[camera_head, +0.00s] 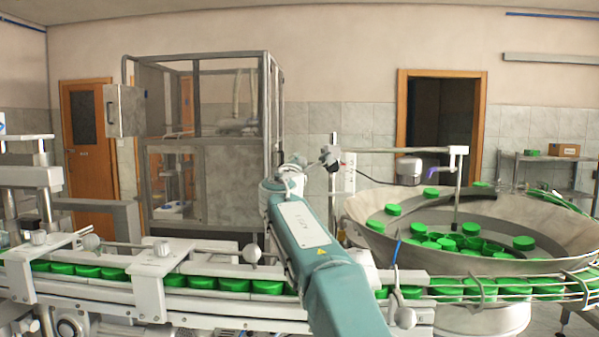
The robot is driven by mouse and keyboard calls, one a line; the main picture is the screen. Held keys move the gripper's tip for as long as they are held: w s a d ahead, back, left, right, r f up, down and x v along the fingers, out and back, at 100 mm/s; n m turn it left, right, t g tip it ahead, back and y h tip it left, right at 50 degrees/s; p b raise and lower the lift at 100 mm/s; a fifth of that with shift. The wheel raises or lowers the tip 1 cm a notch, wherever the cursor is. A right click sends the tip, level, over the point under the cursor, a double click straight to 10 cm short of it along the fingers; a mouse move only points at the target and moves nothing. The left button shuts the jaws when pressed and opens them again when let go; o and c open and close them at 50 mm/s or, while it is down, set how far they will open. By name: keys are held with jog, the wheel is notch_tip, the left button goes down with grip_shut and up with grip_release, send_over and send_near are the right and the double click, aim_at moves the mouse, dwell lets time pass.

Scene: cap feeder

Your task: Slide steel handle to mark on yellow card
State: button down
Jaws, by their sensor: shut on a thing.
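My arm reaches up and away through the middle of the view. My gripper (328,157) is small and dark at its far end, by a steel post beside the bowl feeder. It is shut on what appears to be the steel handle, which is mostly hidden by the jaws. A narrow pale card (349,172) with dark marks hangs just right of my gripper; its yellow colour is hard to make out. I cannot tell where the handle stands against the mark.
A steel bowl (374,208) holding green caps (468,242) stands at right, with a horizontal bar (408,150) above it. A conveyor of green caps (203,283) crosses the front. A framed machine cabinet (221,186) stands behind, left of my arm.

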jog(key=shift+r, duration=0.2)
jog(key=shift+c, duration=1.5)
grip_release()
jog(key=shift+d, duration=0.1)
jog(key=shift+s, duration=0.1)
jog(key=v, duration=1.1)
jog(key=shift+s+f, duration=0.2)
jog(key=shift+s, duration=0.05)
